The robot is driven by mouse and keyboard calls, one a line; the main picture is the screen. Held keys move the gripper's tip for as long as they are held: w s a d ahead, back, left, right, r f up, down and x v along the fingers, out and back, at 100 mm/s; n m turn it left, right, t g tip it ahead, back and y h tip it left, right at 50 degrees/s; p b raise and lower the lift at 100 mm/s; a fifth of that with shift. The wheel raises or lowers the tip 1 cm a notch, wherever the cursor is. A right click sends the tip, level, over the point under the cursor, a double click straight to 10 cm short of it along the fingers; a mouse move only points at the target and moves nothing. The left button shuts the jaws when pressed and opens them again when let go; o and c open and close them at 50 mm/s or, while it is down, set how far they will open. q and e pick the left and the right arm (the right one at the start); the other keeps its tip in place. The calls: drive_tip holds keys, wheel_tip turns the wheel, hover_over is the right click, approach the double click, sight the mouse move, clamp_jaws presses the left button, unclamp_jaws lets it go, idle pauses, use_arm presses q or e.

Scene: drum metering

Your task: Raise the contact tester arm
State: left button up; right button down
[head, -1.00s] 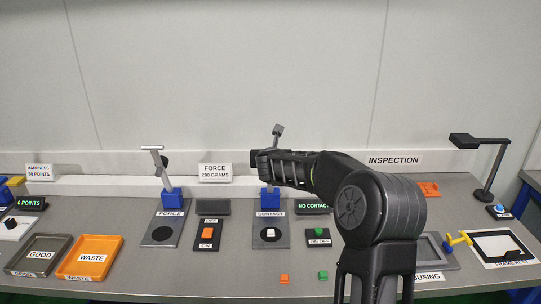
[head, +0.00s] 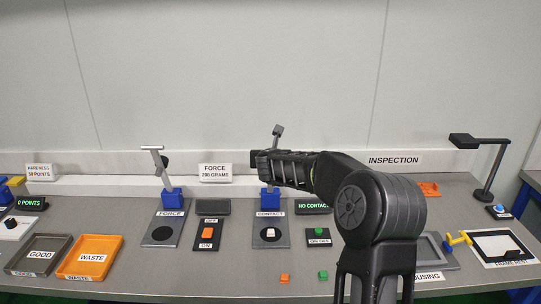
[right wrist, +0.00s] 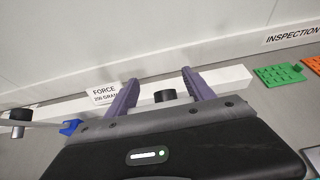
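The contact tester stands at the centre of the table, with a blue base block (head: 269,200) on a dark plate labelled CONTACT. Its grey arm (head: 277,133) points up, its top showing above my right gripper; the middle is hidden behind the gripper. A white piece (head: 270,233) sits on the plate. My right gripper (head: 262,163) is at the tester arm. In the right wrist view its two purple fingers (right wrist: 160,92) are apart, with a dark cylinder (right wrist: 165,96) between them, seemingly part of the tester arm. I cannot see contact. My left gripper is not in view.
The force tester (head: 172,196) stands to the left with its own arm raised. A display (head: 314,206) reads NO CONTACT. GOOD (head: 40,274) and orange WASTE (head: 92,278) trays lie at the left. An inspection lamp (head: 487,170) stands at the right. My right arm hides part of the table.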

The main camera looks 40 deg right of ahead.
drive_tip(key=c, duration=0.7)
unclamp_jaws()
drive_tip(key=shift+f, duration=0.65)
drive_tip(key=shift+o, duration=0.6)
drive_tip(key=shift+w+d+f, duration=0.1)
drive_tip(key=shift+w+d, duration=0.05)
drive_tip(key=shift+d, duration=0.05)
drive_tip(key=shift+o, duration=1.1)
drive_tip(key=shift+a+r, duration=0.1)
drive_tip(key=shift+r, duration=0.25)
drive_tip(key=b+v, duration=0.1)
drive_tip(key=v, duration=0.7)
drive_tip(key=shift+w, duration=0.1)
drive_tip(key=shift+c, duration=0.3)
